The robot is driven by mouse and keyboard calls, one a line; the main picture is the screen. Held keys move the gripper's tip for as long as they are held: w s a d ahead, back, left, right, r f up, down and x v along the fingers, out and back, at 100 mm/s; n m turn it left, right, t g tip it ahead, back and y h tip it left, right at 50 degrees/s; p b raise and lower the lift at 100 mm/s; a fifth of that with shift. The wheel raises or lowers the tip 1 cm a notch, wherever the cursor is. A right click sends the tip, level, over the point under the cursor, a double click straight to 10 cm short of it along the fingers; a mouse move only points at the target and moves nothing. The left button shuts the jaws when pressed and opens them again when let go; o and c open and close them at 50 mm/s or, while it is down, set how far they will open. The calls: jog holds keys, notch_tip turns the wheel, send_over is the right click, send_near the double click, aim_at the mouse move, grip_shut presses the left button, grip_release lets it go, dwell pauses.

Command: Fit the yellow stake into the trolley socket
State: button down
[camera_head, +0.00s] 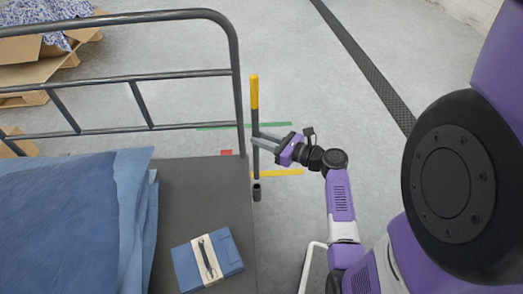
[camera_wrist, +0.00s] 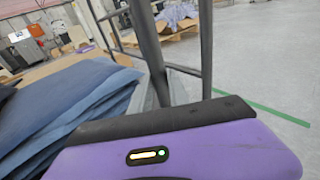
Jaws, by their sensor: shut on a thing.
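The stake (camera_head: 254,92) is a slim upright pole with a yellow upper part and a dark grey lower part. It stands just outside the right post of the trolley's end rail. My gripper (camera_head: 262,141) is shut on its dark part, reaching in from the right. The trolley socket (camera_head: 257,192) is a short dark tube at the right edge of the trolley deck (camera_head: 205,180). The stake's lower end appears just above the socket's mouth; I cannot tell whether they touch. In the wrist view, a dark tilted pole (camera_wrist: 147,40), probably the stake, runs down behind my purple gripper housing.
The grey tubular end rail (camera_head: 236,70) rises close to the stake's left. Blue folded cloths (camera_head: 70,215) and a strapped blue pack (camera_head: 208,258) lie on the deck. Yellow (camera_head: 283,172) and green floor lines pass behind. The floor to the right is clear up to a drain grate (camera_head: 365,65).

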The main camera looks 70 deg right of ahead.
jog(key=shift+f+b, duration=0.9)
jog(key=shift+f, duration=1.2)
